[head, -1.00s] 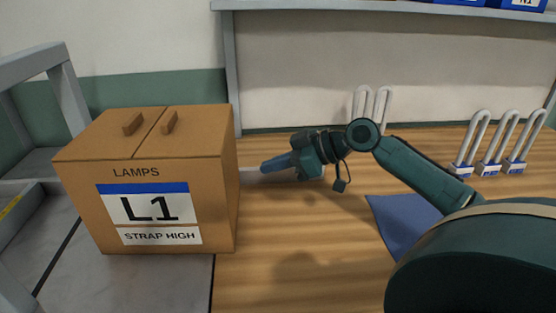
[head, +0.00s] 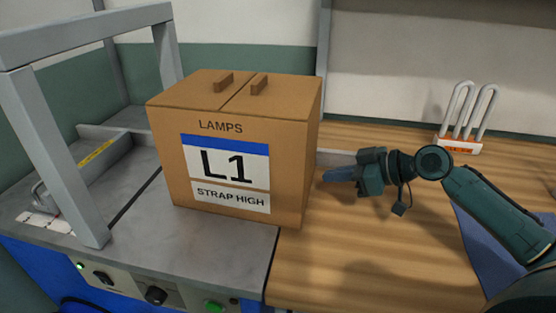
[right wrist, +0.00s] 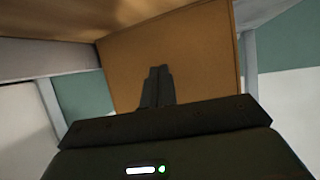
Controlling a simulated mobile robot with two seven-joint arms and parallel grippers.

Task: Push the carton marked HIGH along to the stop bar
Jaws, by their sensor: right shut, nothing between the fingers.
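The carton (head: 235,150) is brown, marked LAMPS, L1 and STRAP HIGH, and stands upright. Most of it is on the grey machine table, with its right end over the wooden bench. The stop bar (head: 98,152) seems to be the low grey bar with a yellow strip, left of the carton, with a gap of bare table between them. My right gripper (head: 326,176) is shut and empty, its fingertips at the carton's right side. In the right wrist view the shut fingers (right wrist: 157,86) point at the carton's plain side (right wrist: 185,55); contact is unclear. My left gripper is out of view.
A grey metal frame (head: 45,130) arches over the table (head: 200,245) left of the carton. Control knobs and buttons (head: 156,295) line its front. A white-pronged rack (head: 460,147) stands at the bench's back; a blue mat (head: 480,240) lies at right.

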